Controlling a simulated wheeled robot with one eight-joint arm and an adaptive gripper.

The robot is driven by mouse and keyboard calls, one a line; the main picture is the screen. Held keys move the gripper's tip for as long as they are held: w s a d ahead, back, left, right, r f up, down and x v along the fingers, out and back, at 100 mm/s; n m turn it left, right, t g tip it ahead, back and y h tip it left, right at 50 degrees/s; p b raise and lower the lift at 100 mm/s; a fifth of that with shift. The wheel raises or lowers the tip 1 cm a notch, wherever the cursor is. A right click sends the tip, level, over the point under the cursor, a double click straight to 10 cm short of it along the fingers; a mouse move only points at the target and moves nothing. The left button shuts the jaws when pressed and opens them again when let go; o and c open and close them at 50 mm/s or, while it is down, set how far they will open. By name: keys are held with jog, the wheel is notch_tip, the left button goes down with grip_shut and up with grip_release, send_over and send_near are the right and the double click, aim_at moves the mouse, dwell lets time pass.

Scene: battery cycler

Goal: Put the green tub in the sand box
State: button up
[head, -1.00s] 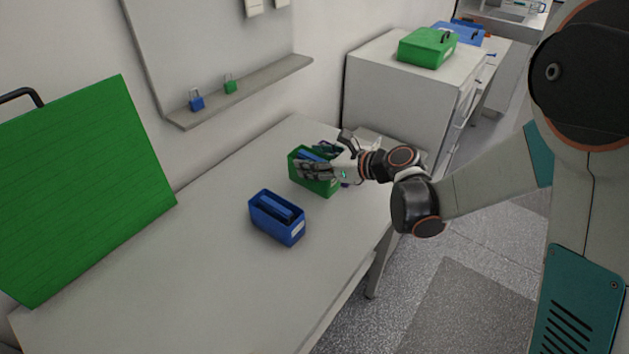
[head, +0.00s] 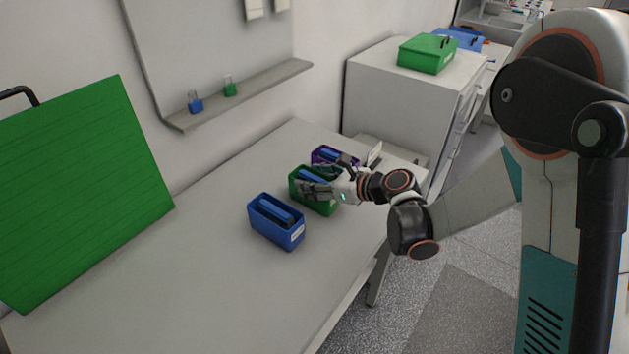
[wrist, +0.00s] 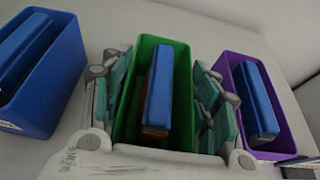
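The green tub (head: 318,203) stands in the middle of a row of tubs in the head view, with a blue block inside. My gripper (head: 328,184) is over it, and part of its far side is hidden. In the wrist view the green tub (wrist: 182,70) lies between my two fingers (wrist: 158,105), which press close on both its side walls. An orange-brown thing shows under the blue block. Whether the tub's bottom touches the table is hidden. I cannot make out for sure which thing is the sand box.
A blue tub (head: 277,232) stands left of the green one, a purple tub (head: 318,157) close behind it. A pale upright piece (head: 375,153) is at the table's far end. A large green panel (head: 85,200) stands at left. A green case (head: 427,56) tops the cabinet. The near table is clear.

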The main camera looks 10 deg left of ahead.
jog(key=shift+o, duration=1.1)
jog(key=shift+r, duration=0.25)
jog(key=p+v, duration=0.3)
jog(key=v, duration=0.9)
jog(key=shift+f, duration=0.15)
